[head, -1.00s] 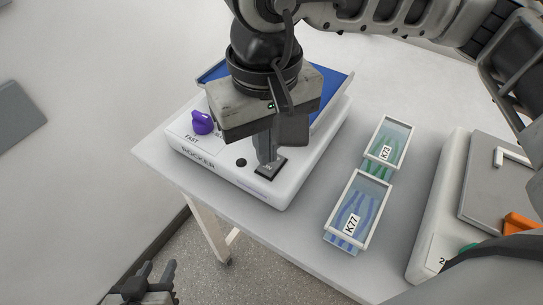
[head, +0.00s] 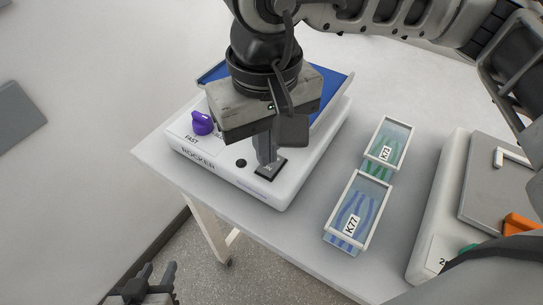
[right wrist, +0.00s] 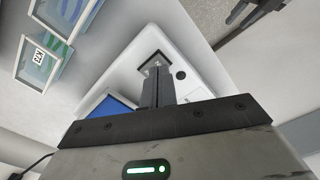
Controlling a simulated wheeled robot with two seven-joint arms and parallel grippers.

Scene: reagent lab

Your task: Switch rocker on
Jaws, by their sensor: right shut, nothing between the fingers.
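The white rocker (head: 225,176) stands on the table with a blue platform (head: 330,95) on top. Its front shows a purple knob (head: 202,123), a small black button (head: 241,163) and a dark switch (head: 270,169). My right gripper (head: 267,160) points down with shut, empty fingers at the switch, their tips touching it or just above it; I cannot tell which. In the right wrist view the fingertips (right wrist: 155,68) cover much of the switch. My left gripper (head: 146,283) is at the bottom left, away from the table; its jaws are unclear.
Two lidded trays, labelled K73 (head: 389,144) and K77 (head: 358,211), sit on the table (head: 300,232) right of the rocker. Another white device (head: 450,185) with a grey top stands at the right edge. Bare table lies between rocker and trays.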

